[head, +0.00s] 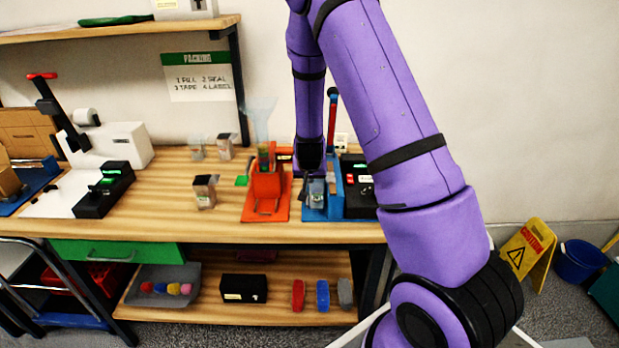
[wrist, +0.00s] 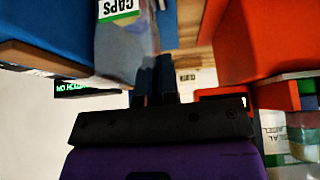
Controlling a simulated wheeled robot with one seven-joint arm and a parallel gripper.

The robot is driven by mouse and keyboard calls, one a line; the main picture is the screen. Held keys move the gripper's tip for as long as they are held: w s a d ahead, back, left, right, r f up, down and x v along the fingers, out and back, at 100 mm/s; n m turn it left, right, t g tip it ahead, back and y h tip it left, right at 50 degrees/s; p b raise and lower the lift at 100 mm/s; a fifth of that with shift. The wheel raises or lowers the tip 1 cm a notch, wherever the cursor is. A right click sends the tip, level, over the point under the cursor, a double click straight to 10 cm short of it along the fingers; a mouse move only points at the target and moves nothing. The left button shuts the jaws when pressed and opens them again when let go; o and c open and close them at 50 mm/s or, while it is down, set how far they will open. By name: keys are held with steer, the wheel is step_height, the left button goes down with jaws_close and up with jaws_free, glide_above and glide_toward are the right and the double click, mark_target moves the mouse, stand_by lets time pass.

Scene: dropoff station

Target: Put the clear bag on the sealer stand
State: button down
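The clear bag (head: 317,190) is small and see-through with grey-blue contents, upright at the blue sealer stand (head: 335,206). In the wrist view the bag (wrist: 122,52) shows a green-and-white CAPS label, beside the stand's blue part (wrist: 45,30). My gripper (head: 307,188) points down at the left side of the bag in the head view. In the wrist view its two dark fingers (wrist: 155,82) are close together at the bag's edge and look shut on it. The exact pinch and the bag's contact with the stand are hidden.
An orange stand (head: 266,196) with a clear funnel stands close left of my gripper. A black box with lit buttons (head: 357,186) adjoins the blue stand. Other clear bags (head: 205,192) stand on the wooden bench (head: 165,215), which has free room at centre left.

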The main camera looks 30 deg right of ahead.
steer(key=c, duration=1.8)
jaws_free()
steer(key=shift+f, duration=0.15)
steer(key=o, duration=0.4)
steer(key=shift+o, duration=0.2)
steer(key=s+a+r+n+y, duration=0.15)
steer(key=s+a+r, duration=0.3)
steer(key=r, duration=0.45)
steer(key=s+a+r+n+y, duration=0.1)
steer(key=s+a+r+y, duration=0.15)
steer(key=s+r, duration=0.45)
steer(key=s+a+r+n+y, duration=0.1)
steer(key=s+a+r, duration=0.35)
steer(key=r, duration=0.55)
steer(key=s+a+r+n, duration=0.1)
steer(key=s+r, duration=0.3)
steer(key=s, duration=0.5)
steer(key=s+a+r+n+h, duration=0.1)
steer(key=s+a+r+n, duration=0.1)
steer(key=s, duration=0.7)
step_height(320, 180, up, 3)
steer(key=shift+s+a+f+h, duration=0.15)
steer(key=shift+s+a+h, duration=0.15)
steer(key=shift+a, duration=0.15)
steer(key=shift+w, duration=0.1)
